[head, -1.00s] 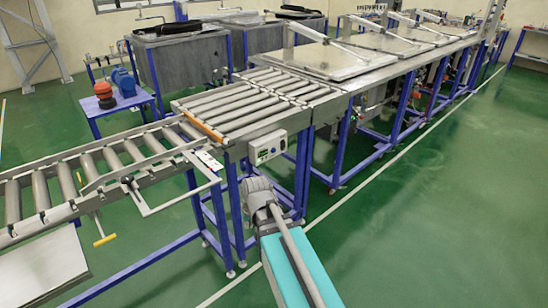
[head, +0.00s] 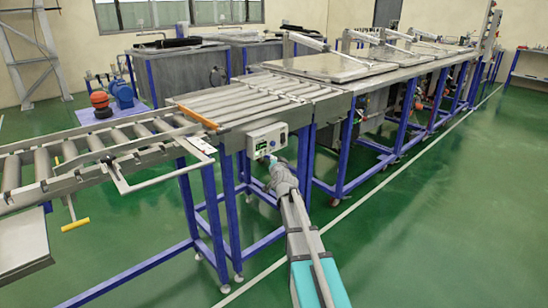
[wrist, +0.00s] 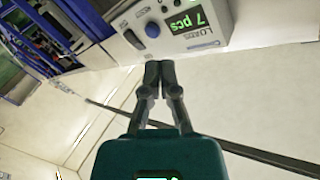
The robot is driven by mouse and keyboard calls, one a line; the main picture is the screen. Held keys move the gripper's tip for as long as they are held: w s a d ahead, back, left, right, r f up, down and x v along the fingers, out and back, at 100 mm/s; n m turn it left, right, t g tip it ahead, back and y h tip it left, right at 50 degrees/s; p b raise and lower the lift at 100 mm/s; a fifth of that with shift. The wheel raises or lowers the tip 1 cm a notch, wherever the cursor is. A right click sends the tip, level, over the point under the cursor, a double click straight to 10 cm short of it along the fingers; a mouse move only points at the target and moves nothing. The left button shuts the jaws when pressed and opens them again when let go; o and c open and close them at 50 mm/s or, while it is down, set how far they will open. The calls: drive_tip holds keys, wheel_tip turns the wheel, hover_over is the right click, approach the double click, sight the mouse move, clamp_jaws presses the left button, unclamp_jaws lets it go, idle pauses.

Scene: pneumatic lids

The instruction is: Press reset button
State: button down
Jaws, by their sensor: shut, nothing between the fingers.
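The white-grey control box (head: 267,142) is mounted on the side of the roller table, and it also shows upside down in the wrist view (wrist: 205,45). Its green display (wrist: 187,22) reads "7 pcs". A round blue button (wrist: 152,30) sits beside the display; I cannot read a label on it. A dark round knob (wrist: 131,40) is next to the button. My gripper (head: 271,158) is at the lower edge of the box in the head view. In the wrist view its shut, empty fingertips (wrist: 159,66) point toward the box, just short of the blue button in the picture.
The roller table (head: 240,100) stands above the box, with its blue legs (head: 231,210) below. A roller conveyor (head: 85,160) with a white-framed handle runs left. Green floor (head: 430,220) is open at the right.

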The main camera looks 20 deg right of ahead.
sight(276, 144)
drive_tip(key=w+d+m+t+h+b, duration=0.1)
drive_tip(key=d+m+h+b, duration=0.2)
drive_tip(key=d, duration=0.6)
drive_tip(key=shift+f+m+h, duration=0.2)
drive_tip(key=shift+m+h, duration=0.4)
drive_tip(key=shift+h, duration=0.4)
drive_tip(key=shift+w+a, duration=0.1)
drive_tip(key=shift+w, duration=0.05)
drive_tip(key=shift+w+a, duration=0.5)
drive_tip(key=shift+w, duration=0.85)
drive_tip(key=shift+w+a, duration=0.45)
drive_tip(key=shift+w, duration=0.9)
drive_tip(key=shift+w+a, duration=0.5)
drive_tip(key=shift+w, duration=0.85)
drive_tip(key=shift+w+a, duration=0.35)
drive_tip(key=shift+w, duration=0.55)
drive_tip(key=shift+s, duration=0.15)
drive_tip(key=shift+s+d, duration=0.3)
drive_tip(key=shift+s, duration=0.45)
